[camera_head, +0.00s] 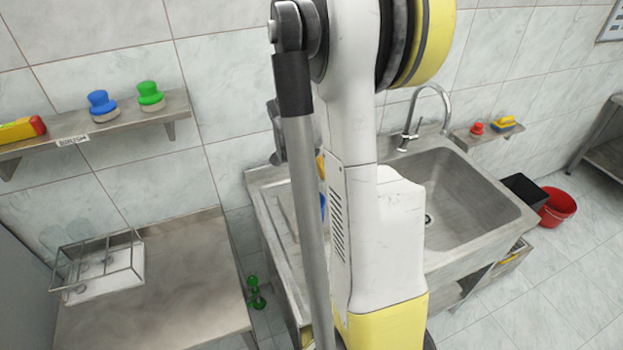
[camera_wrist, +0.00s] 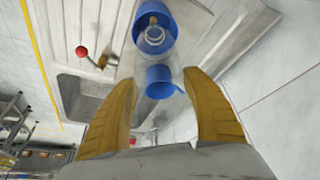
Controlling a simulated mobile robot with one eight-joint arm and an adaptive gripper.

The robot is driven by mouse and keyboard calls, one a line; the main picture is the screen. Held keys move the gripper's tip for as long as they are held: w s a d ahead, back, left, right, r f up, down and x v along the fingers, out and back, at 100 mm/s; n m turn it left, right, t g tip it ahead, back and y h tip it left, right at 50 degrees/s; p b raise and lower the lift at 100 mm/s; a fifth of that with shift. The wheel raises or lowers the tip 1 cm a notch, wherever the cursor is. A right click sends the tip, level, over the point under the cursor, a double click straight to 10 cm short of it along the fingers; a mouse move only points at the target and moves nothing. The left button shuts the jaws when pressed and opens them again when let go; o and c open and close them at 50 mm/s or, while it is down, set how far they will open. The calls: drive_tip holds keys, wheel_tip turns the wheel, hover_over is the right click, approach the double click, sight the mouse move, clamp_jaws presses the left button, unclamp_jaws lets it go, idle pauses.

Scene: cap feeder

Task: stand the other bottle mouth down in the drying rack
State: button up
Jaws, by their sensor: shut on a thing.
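My gripper (camera_wrist: 158,78) has its two yellow curved fingers around a bottle with blue parts (camera_wrist: 160,80) and a clear round part. A second blue ring (camera_wrist: 155,15) shows just above in the wrist view; I cannot tell whether it belongs to the same bottle. In the head view my arm hides most of the gripper, and only a bit of blue (camera_head: 322,205) shows at its edge, over the sink's drainboard. The drying rack (camera_head: 100,283), a low wire frame on a pale base, stands on the steel table at left. Faint clear round shapes show in it.
The steel table (camera_head: 190,275) is bare right of the rack. A wall shelf (camera_head: 60,140) above it holds blue (camera_head: 101,103) and green (camera_head: 150,95) knobbed things. The sink (camera_head: 465,190) with a tall tap (camera_head: 408,125) is at right. A red bucket (camera_head: 558,208) stands beyond it.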

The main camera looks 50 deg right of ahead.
wheel_tip(320, 180, up, 18)
drive_tip(key=p, duration=1)
drive_tip(key=shift+w+f, duration=0.1)
drive_tip(key=shift+f, duration=0.1)
